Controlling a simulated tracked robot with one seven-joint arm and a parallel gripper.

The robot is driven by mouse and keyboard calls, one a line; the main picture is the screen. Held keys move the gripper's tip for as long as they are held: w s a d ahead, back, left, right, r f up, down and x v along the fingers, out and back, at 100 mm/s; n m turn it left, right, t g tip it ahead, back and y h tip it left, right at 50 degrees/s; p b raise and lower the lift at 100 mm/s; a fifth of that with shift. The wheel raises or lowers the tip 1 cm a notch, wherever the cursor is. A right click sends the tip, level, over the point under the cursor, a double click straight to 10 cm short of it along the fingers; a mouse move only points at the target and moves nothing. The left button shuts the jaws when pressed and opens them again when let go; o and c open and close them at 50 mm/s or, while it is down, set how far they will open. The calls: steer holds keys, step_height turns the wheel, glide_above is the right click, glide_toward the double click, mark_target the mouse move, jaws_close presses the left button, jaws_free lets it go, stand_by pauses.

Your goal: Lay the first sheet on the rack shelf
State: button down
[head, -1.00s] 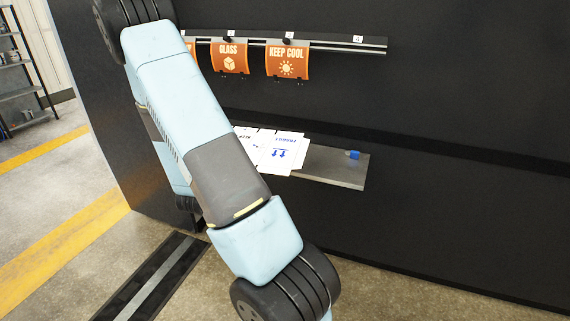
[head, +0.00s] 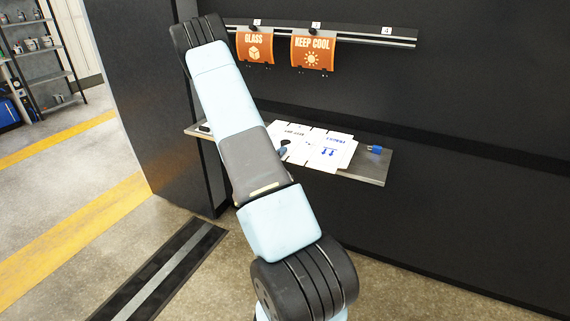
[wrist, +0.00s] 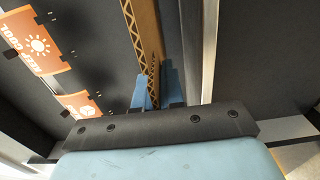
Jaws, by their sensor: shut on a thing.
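In the wrist view my gripper (wrist: 158,80) has its blue fingers closed on a brown, strip-like piece (wrist: 146,30) with a lattice edge. The piece looks like a sheet seen nearly edge-on; its face cannot be made out. In the head view my gripper is hidden behind my arm. A metal rack (head: 48,72) with shelves stands at the far left, with cans and other items on it. A grey ledge (head: 367,168) on the dark wall bears several overlapping white printed sheets (head: 322,150).
Orange GLASS (head: 255,47) and KEEP COOL (head: 313,51) sheets hang from a numbered rail (head: 368,36) above the ledge. A small blue object (head: 375,149) lies at the ledge's right. Open floor (head: 55,190) with yellow lines lies left of the dark wall.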

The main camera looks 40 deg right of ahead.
steer(key=shift+w+d+f, duration=0.15)
steer(key=shift+d+f, duration=0.35)
steer(key=shift+f, duration=0.15)
steer(key=shift+w+d+f, duration=0.15)
steer(key=shift+d+f, duration=0.35)
steer(key=shift+f, duration=1.65)
steer(key=c, duration=1.2)
jaws_free()
steer(key=shift+c, duration=0.2)
